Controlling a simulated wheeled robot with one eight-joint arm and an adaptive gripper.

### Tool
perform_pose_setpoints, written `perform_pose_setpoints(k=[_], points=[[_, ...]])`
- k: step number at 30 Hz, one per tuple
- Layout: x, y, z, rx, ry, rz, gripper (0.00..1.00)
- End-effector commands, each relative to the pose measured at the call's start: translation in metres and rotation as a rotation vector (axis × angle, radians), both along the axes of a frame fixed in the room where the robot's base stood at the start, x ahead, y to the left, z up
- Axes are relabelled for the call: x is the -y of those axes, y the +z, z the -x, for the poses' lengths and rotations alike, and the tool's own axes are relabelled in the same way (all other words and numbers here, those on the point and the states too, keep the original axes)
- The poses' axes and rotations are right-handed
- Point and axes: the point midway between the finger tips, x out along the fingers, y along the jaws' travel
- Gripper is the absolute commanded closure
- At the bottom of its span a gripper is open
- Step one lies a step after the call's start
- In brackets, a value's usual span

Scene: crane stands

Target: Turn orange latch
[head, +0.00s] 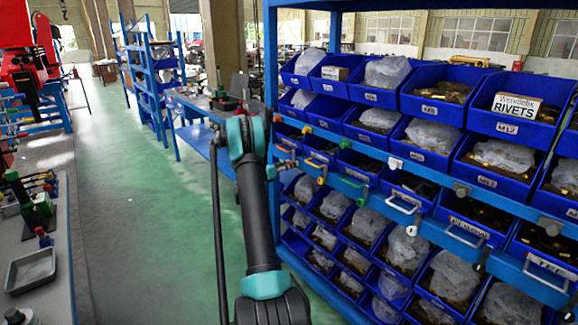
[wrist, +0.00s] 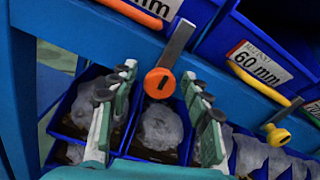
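The orange latch (wrist: 159,83) shows in the wrist view as a round knob with a dark slot, at the lower end of a tilted grey metal strip on the blue rail. My gripper (wrist: 160,72) is open in the wrist view. One padded finger is on each side of the orange knob, with a visible gap on both sides. Nothing is held between the fingers. In the head view my arm reaches up toward the rack's left end, and the small latches there are too small to tell apart clearly.
A yellow latch (wrist: 277,135) sits to the right on the same rail, by a yellow handle (wrist: 287,112). Blue bins with bagged parts lie behind my fingers. A blue rack post (head: 270,70) stands close to my arm. The green floor (head: 150,220) at left is clear.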

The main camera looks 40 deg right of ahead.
Motion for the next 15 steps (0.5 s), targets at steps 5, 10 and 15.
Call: perform_pose_setpoints(k=[5, 10, 15], points=[[-0.0003, 0.0001, -0.0001, 0.0, 0.0, 0.0, 0.75], [-0.0004, 0.0001, -0.0001, 0.0, 0.0, 0.0, 0.96], [-0.0005, 0.0001, -0.0001, 0.003, 0.0, 0.0, 1.0]])
